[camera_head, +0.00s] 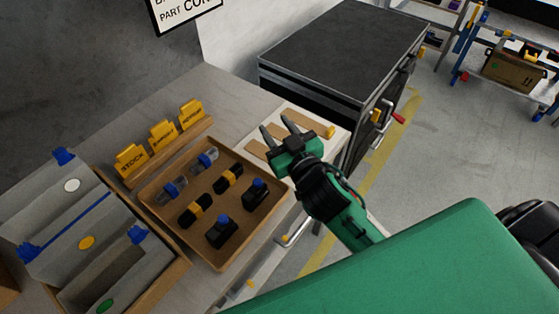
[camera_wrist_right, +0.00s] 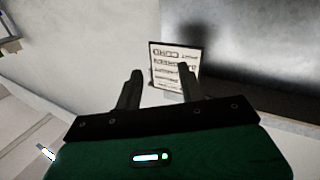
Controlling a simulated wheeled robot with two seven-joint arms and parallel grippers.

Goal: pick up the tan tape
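Flat tan strips (camera_head: 305,117) lie on a white panel (camera_head: 287,110) on the counter, beside the wooden tray. No roll of tape can be made out, and I cannot tell whether one of these strips is the tan tape. My right gripper (camera_head: 278,126) is over the panel, its two fingers apart with nothing between them. It hides part of the panel. In the right wrist view, the open fingers (camera_wrist_right: 158,80) point toward a wall and a small sign (camera_wrist_right: 175,64); no tape shows there. My left gripper is not in view.
A wooden tray (camera_head: 222,262) holds black and blue-capped parts. Behind it stands a rack with yellow cards (camera_head: 163,134). Grey bins (camera_head: 60,225) stand at the left. A dark-topped cabinet (camera_head: 345,50) stands behind the panel. Open floor (camera_head: 460,140) lies right of the cabinet.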

